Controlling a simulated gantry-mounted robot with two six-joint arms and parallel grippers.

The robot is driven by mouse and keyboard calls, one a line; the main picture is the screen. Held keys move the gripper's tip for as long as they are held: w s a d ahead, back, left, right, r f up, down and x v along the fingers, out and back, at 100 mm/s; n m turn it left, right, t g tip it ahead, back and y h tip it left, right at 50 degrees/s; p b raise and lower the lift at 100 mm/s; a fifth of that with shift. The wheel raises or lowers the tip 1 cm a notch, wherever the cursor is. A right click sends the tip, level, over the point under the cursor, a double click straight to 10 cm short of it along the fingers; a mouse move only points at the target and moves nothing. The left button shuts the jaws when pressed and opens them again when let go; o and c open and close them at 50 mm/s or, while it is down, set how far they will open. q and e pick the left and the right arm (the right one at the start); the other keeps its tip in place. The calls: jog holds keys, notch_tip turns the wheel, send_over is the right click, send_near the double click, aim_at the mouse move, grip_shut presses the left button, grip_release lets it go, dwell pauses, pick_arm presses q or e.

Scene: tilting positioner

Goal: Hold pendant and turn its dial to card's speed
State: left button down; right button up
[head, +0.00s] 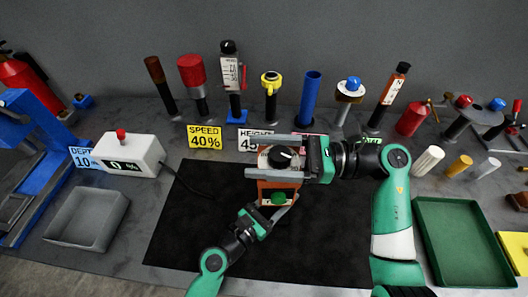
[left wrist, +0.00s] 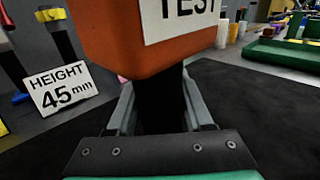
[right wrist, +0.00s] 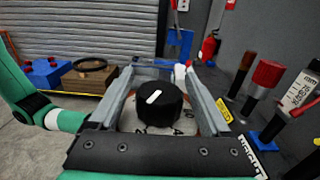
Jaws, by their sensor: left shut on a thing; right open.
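The orange pendant (head: 264,185) is in the middle of the head view, above the black mat; its TEST label shows in the left wrist view (left wrist: 180,8). My left gripper (head: 272,208) is shut on its dark lower part (left wrist: 160,100). The pendant's black dial (head: 285,157) has a white mark and a numbered face, partly hidden. In the right wrist view the dial (right wrist: 158,100) sits between the fingers of my open right gripper (right wrist: 165,85), with gaps at both sides. The yellow card (head: 205,137) reads SPEED 40%.
A white box (head: 128,155) with a red button and a display stands left, its cable running onto the mat (head: 190,225). HEIGHT 45 mm (left wrist: 58,90) and DEPTH 10 (head: 85,158) cards stand nearby. Upright tools line the back. A grey tray (head: 58,243) and green tray (head: 455,285) flank the mat.

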jog(key=shift+c, duration=0.4)
grip_shut()
jog(key=shift+w+n+g, duration=0.15)
jog(key=shift+n+g, duration=0.25)
jog(key=shift+g, duration=0.3)
jog(key=shift+s+n+g, duration=0.3)
jog(key=shift+n+g, duration=0.1)
jog(key=shift+g, duration=0.1)
jog(key=shift+o, duration=0.4)
grip_release()
jog(key=shift+r, duration=0.15)
notch_tip(320, 180, up, 10)
